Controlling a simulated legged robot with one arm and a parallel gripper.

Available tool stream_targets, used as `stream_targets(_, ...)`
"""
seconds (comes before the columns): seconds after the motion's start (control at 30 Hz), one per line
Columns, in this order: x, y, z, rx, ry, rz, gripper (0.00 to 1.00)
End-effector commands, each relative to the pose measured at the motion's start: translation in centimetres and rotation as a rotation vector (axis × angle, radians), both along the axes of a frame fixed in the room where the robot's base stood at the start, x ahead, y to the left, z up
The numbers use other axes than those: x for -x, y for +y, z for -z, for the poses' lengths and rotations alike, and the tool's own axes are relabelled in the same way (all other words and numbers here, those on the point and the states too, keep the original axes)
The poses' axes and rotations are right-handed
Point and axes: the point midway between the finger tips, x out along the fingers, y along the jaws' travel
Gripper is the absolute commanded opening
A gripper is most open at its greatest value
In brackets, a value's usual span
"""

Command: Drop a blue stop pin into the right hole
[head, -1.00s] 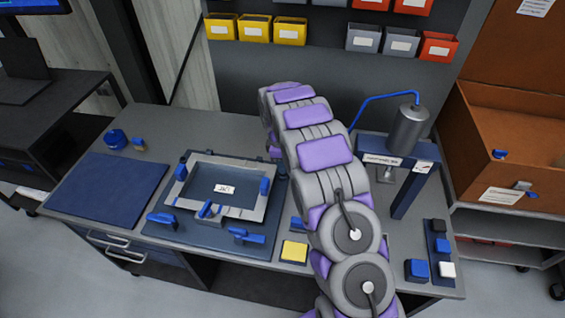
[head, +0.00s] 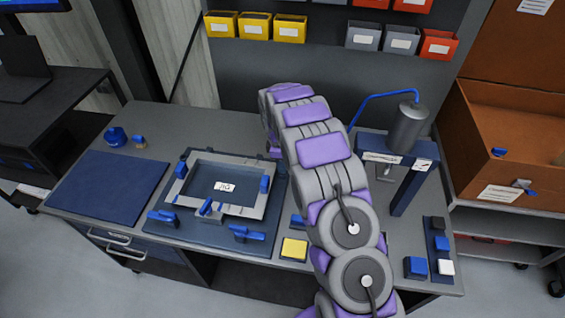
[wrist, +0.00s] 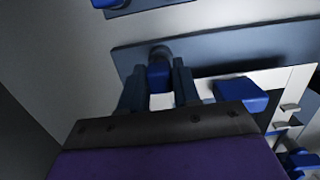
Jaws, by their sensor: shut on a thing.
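My gripper (wrist: 158,85) is shut on a blue stop pin (wrist: 159,75) in the wrist view. The pin sits between the two dark fingers, and a dark round shape (wrist: 160,52) shows just beyond it. I cannot tell whether the pin is in a hole. In the head view the jig (head: 218,212), a grey frame on a dark blue plate, lies on the bench with blue clamps around it. My arm reaches past its right side and hides most of my gripper and the right hole there.
A blue clamp block (wrist: 240,95) is close to the right finger. A yellow block (head: 294,248) lies right of the jig's front. A press (head: 408,150) stands at the bench's right. A blue mat (head: 105,193) is bare at the left.

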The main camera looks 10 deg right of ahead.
Motion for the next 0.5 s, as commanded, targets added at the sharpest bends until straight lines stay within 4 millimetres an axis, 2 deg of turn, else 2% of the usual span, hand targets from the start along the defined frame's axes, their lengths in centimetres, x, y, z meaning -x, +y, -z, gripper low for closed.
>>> stream_targets(0.5, 0.02, -0.01, 0.90, 0.001, 0.001, 0.000, 0.00)
